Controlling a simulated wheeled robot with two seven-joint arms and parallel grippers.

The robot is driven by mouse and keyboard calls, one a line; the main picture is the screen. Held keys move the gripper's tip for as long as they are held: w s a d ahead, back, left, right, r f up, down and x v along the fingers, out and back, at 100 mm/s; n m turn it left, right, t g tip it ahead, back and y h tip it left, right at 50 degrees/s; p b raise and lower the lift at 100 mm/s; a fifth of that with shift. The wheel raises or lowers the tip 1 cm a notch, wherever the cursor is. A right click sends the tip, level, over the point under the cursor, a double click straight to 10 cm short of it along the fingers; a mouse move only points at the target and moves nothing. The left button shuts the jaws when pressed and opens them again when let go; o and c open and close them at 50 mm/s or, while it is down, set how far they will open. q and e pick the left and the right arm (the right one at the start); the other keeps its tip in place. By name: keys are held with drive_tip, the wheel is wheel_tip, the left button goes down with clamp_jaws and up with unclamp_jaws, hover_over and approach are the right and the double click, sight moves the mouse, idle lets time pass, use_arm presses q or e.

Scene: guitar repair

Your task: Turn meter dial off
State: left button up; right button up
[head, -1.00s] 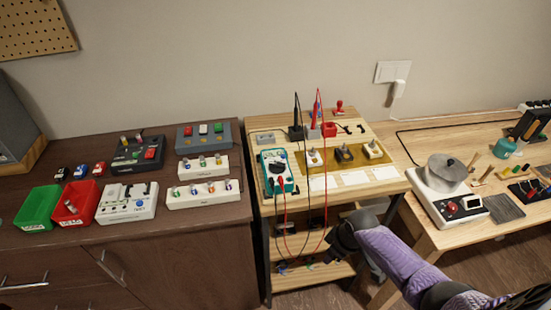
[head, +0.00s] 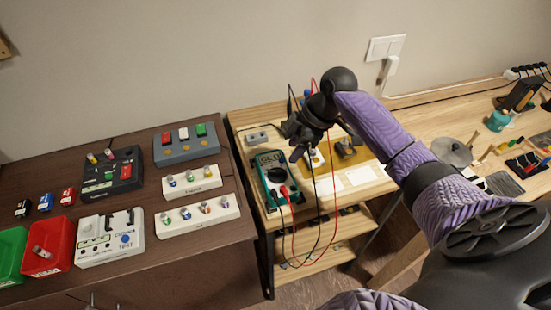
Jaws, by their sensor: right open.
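The teal multimeter (head: 271,179) lies on the small wooden stand, with its dark round dial (head: 279,175) facing up. Red and black leads are plugged in at its lower end. The dial's pointer is too small to read. My right gripper (head: 298,150) is open above the stand, just up and right of the meter, and apart from the dial as far as I can tell. My right arm reaches in from the lower right and hides part of the stand's back. My left gripper is not in view.
The wooden stand (head: 249,122) also holds a yellow tray (head: 366,157) with knobs, right of the meter. Red and black cables hang down in front. The dark cabinet (head: 120,270) at left carries pedals, bins and test boxes. A wall outlet (head: 385,48) is behind.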

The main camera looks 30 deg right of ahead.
sight(280, 171)
drive_tip(key=b+x, duration=0.2)
drive_tip(key=x, duration=0.5)
drive_tip(key=shift+a+f, duration=0.1)
drive_tip(key=shift+f, duration=0.15)
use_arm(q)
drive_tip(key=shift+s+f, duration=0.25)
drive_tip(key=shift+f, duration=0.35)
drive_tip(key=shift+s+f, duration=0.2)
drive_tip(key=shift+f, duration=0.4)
use_arm(e)
drive_tip(key=shift+c, duration=0.4)
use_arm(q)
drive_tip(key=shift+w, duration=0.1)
use_arm(e)
clamp_jaws()
